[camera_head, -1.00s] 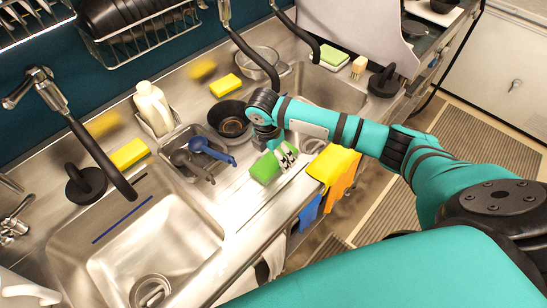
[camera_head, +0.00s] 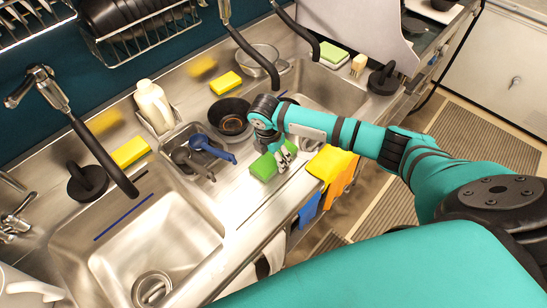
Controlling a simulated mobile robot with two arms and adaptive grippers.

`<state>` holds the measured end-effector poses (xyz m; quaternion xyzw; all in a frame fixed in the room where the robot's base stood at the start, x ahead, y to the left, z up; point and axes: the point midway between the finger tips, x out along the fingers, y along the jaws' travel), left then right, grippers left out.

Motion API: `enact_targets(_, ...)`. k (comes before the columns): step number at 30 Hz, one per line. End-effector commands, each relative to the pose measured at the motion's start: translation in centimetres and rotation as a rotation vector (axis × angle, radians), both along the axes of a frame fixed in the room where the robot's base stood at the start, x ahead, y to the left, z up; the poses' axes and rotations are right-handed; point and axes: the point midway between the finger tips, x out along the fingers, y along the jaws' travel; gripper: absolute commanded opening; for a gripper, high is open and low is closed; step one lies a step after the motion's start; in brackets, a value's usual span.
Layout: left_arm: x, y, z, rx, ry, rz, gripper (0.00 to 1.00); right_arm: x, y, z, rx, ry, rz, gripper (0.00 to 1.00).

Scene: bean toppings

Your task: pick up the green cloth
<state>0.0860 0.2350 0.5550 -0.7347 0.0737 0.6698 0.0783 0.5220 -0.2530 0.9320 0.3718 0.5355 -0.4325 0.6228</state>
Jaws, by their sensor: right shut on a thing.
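The green cloth (camera_head: 263,167), which looks like a thick sponge-like block, is on the metal counter between the two sinks, near the front edge. My right gripper (camera_head: 284,159) reaches down over its right end and is shut on it. The fingers cover part of the green cloth, and I cannot tell whether it is clear of the counter. My left gripper is not in view.
A yellow cloth (camera_head: 332,163) hangs over the counter edge just right of the gripper. A dark bowl (camera_head: 232,112) and a small basin with a blue-handled tool (camera_head: 211,149) stand behind. The left sink (camera_head: 120,245) is mostly empty.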

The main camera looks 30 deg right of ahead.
Motion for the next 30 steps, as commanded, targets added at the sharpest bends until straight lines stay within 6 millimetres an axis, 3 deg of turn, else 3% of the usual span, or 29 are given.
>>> enact_targets(8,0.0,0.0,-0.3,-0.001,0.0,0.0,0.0,0.1,0.0,0.5,0.001,-0.002,0.0,0.34)
enact_targets(15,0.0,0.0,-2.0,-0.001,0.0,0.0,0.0,0.2,0.0,3.5,0.001,-0.006,0.001,0.34)
enact_targets(30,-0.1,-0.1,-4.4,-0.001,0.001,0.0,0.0,-11.3,3.5,4.4,0.001,0.0,0.004,0.34)
